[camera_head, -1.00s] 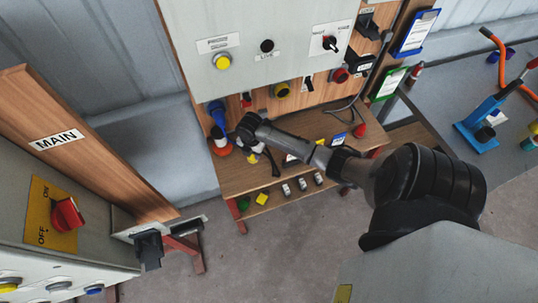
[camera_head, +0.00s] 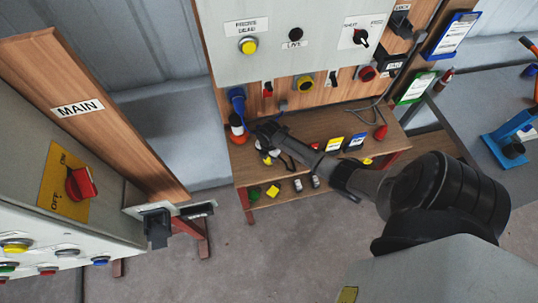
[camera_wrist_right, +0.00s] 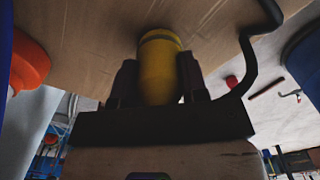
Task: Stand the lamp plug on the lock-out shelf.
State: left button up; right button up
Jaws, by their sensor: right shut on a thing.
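My right gripper (camera_wrist_right: 158,82) is shut on a yellow cylindrical plug (camera_wrist_right: 160,70), which sits between its two black fingers in the right wrist view. I take this to be the lamp plug. In the head view my right arm reaches in from the right, and the gripper (camera_head: 268,150) is over the left end of a wooden shelf (camera_head: 315,126) below the grey panel. The plug is mostly hidden there by the arm. I cannot tell whether the plug touches the wood. The shelf carries tags and a red cone. My left gripper is out of view.
A blue and orange connector (camera_head: 237,115) is close left of the gripper. A yellow socket (camera_head: 304,83) is on the board above. A red cone (camera_head: 380,132) and a yellow tag (camera_head: 334,144) stand on the shelf's right part. A lower shelf holds padlocks (camera_head: 272,191).

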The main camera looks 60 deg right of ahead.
jog(key=shift+f, duration=0.1)
jog(key=o, duration=0.8)
jog(key=shift+c, duration=0.2)
jog(key=o, duration=0.4)
jog(key=shift+o, duration=0.2)
notch_tip(320, 180, up, 12)
jog(key=shift+f+p, duration=0.2)
jog(key=shift+p, duration=0.8)
jog(key=s+a+m+t, duration=0.1)
jog(key=s+a+m, duration=0.25)
jog(key=a, duration=0.35)
jog(key=s+a+m, duration=0.2)
jog(key=s+a, duration=0.3)
jog(key=a, duration=0.2)
jog(key=s+a+r+m+t, duration=0.2)
jog(key=s+a+r+m, duration=0.6)
jog(key=s+a+m, duration=0.2)
jog(key=shift+s+a+t, duration=0.3)
jog(key=shift+a, duration=0.2)
